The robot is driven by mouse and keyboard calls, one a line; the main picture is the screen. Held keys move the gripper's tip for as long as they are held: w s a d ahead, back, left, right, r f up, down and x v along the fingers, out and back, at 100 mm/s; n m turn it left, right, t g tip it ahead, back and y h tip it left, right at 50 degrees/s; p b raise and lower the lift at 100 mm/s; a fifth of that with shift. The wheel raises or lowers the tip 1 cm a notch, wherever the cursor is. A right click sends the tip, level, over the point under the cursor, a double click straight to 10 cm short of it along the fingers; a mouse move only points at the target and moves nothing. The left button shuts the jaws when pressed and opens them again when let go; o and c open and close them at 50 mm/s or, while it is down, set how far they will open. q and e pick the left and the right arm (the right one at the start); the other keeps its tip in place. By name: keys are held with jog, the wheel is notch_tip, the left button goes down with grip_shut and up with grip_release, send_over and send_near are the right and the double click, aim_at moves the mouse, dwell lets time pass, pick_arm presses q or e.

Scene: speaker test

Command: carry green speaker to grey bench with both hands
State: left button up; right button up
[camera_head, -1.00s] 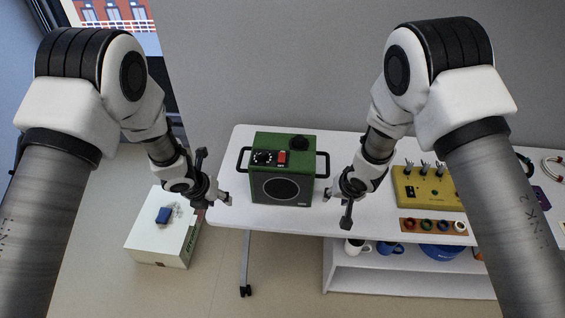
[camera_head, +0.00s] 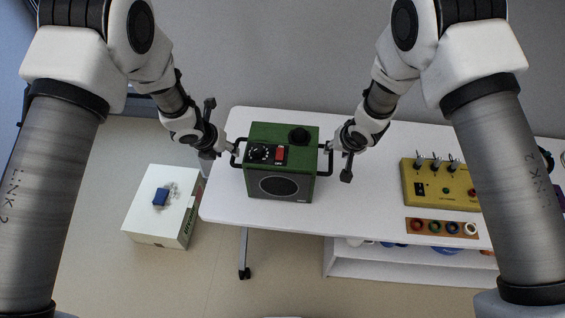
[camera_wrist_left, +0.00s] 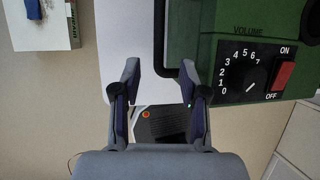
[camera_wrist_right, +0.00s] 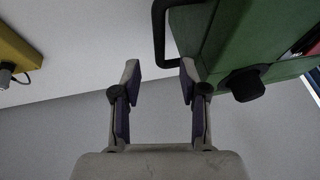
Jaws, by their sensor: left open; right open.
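The green speaker (camera_head: 259,191) stands upright on a white table (camera_head: 225,205), with a black handle on each side. My left gripper (camera_head: 234,149) is open at the left handle (camera_head: 237,153). In the left wrist view that handle (camera_wrist_left: 159,35) shows between the open fingertips (camera_wrist_left: 160,78). My right gripper (camera_head: 329,147) is open at the right handle (camera_head: 330,162). In the right wrist view that handle (camera_wrist_right: 158,38) shows between the open fingertips (camera_wrist_right: 160,78). Neither gripper is closed on a handle. I cannot make out a grey bench.
A yellow device with switches (camera_head: 440,190) and a strip with coloured rings (camera_head: 443,227) lie on the table to the right. A white box with a blue item (camera_head: 160,197) stands on the floor at left. A shelf (camera_head: 400,264) sits below the table.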

aim_at(331, 154)
pick_arm(q)
jog(key=x, duration=0.6)
jog(key=shift+w+f, duration=0.2)
jog(key=shift+f, duration=0.05)
pick_arm(e)
jog(key=x, duration=0.6)
jog(key=shift+w+f, duration=0.25)
jog(key=shift+f, duration=0.05)
pick_arm(q)
jog(key=shift+s, duration=0.1)
grip_shut()
pick_arm(e)
jog(key=shift+s+a, duration=0.1)
grip_shut()
pick_arm(q)
jog(key=shift+r, duration=0.15)
pick_arm(e)
jog(key=shift+r, duration=0.15)
